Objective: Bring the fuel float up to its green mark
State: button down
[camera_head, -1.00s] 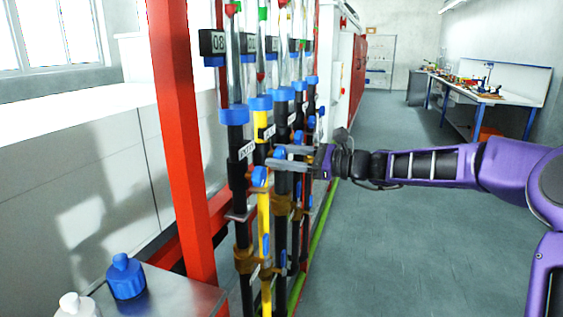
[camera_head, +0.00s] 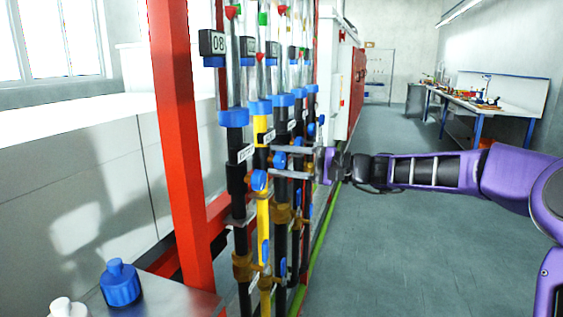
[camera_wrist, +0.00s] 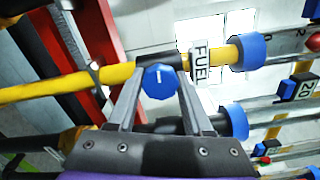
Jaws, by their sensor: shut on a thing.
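The yellow fuel pipe (camera_head: 263,222) stands upright in the row of pipes, with a FUEL label (camera_wrist: 201,64) in the wrist view. Its blue knob (camera_wrist: 159,81), with a white line, sits between my fingertips; it also shows in the head view (camera_head: 259,181). My gripper (camera_wrist: 161,84) is shut on this knob. Above the blue collar (camera_head: 261,107) is a clear tube. A red float (camera_head: 259,57) shows in it, below a green mark (camera_head: 263,18). In the wrist view only the red piece (camera_wrist: 314,42) shows at the right edge; the green mark is out of view.
Black pipes stand close on both sides, with another blue knob (camera_head: 280,160) near my fingers. A red post (camera_head: 183,140) is at the left. Blue (camera_head: 120,284) and white (camera_head: 68,308) bottles stand at lower left. The floor at right is clear.

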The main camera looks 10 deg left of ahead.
jog(key=n, duration=0.4)
jog(key=shift+n, duration=0.3)
jog(key=n, duration=0.4)
jog(key=shift+n, duration=0.4)
jog(key=shift+c, duration=1.5)
grip_release()
jog(key=shift+d, duration=0.1)
jog(key=s+d, duration=0.2)
jog(key=d, duration=1.5)
jog(key=shift+s+p, duration=0.25)
jog(key=shift+p, duration=0.2)
